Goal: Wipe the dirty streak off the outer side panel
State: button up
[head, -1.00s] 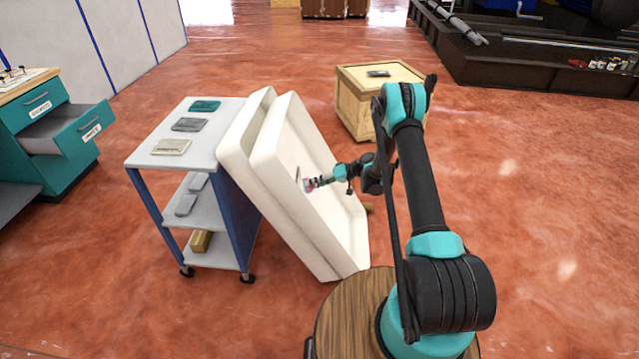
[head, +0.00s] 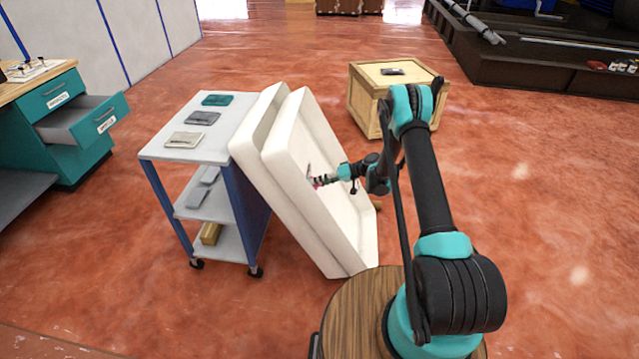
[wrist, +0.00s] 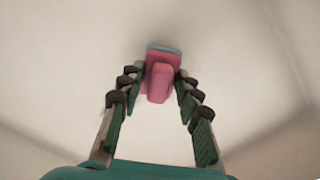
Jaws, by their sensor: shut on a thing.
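Two white tray-like panels lean against a cart. The outer panel (head: 330,228) faces my arm with its recessed side. My gripper (head: 320,181) is at the middle of its recess. In the wrist view, my gripper (wrist: 159,86) is shut on a pink-handled wiper (wrist: 160,82) with a grey-blue pad. The pad faces the pale panel surface (wrist: 70,60); I cannot tell if it touches. A thin dark streak (head: 309,170) shows on the panel just beside the gripper in the head view. In the wrist view only a faint dark smudge shows above the pad.
The cart (head: 190,150) carries a teal, a dark grey and a pale folded cloth on top. A wooden crate (head: 375,95) with a dark item stands behind the panels. A teal cabinet (head: 60,140) with an open drawer is at left. Floor at right is clear.

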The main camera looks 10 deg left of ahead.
jog(key=shift+x, duration=0.8)
jog(key=shift+w+a, duration=0.1)
jog(key=shift+w, duration=5.65)
jog(key=shift+a+f, duration=0.1)
jog(key=shift+s, duration=7.75)
jog(key=shift+d, duration=0.2)
